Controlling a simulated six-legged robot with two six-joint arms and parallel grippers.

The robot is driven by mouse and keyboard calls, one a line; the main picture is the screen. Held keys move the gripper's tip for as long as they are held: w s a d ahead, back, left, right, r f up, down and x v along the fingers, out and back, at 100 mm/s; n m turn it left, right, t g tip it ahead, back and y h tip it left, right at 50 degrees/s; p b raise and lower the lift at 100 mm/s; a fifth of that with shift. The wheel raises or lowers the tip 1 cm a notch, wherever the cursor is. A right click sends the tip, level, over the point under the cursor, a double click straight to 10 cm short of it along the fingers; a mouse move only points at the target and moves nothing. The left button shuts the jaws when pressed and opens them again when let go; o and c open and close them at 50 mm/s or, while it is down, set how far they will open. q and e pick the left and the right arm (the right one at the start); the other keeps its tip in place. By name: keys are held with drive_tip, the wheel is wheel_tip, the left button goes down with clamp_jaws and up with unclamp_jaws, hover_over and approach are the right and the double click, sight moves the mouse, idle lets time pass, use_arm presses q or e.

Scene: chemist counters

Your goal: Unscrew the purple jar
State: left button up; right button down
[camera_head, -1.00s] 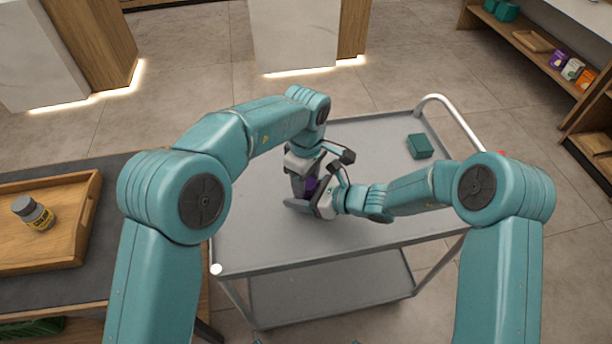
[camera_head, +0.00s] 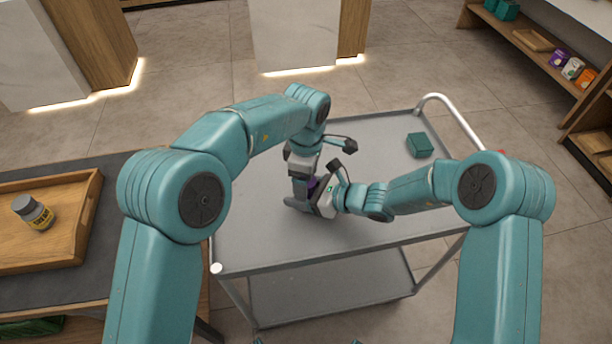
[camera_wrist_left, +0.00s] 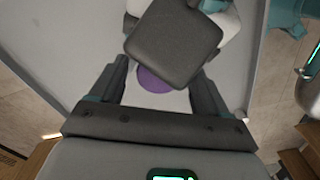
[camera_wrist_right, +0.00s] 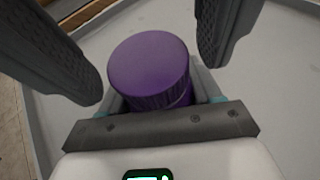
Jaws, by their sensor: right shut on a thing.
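The purple jar (camera_head: 312,183) is upright over the grey cart top, mostly hidden in the head view by my grippers. Its round purple lid with a ribbed side shows clearly in the right wrist view (camera_wrist_right: 150,70), and part of it shows in the left wrist view (camera_wrist_left: 152,81). My right gripper (camera_head: 314,203) is shut on the jar from the side, low on it. My left gripper (camera_head: 299,194) is above the jar, its fingers spread on either side of the lid. In the right wrist view these fingers stand apart from the lid.
The grey cart (camera_head: 260,245) has a raised handle at its right end. A teal box (camera_head: 419,145) stands on its far right. On the left, a wooden tray (camera_head: 75,255) holds a grey-capped bottle (camera_head: 38,215).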

use_arm(q)
drive_tip(key=shift+r, duration=0.1)
wheel_tip(320, 180, up, 4)
drive_tip(key=shift+r, duration=0.2)
drive_tip(key=shift+c, duration=0.4)
wheel_tip(320, 180, up, 3)
drive_tip(key=m, duration=0.3)
wheel_tip(320, 180, down, 8)
drive_tip(key=shift+r, duration=0.2)
drive_tip(key=c, duration=1.1)
drive_tip(key=n, duration=0.3)
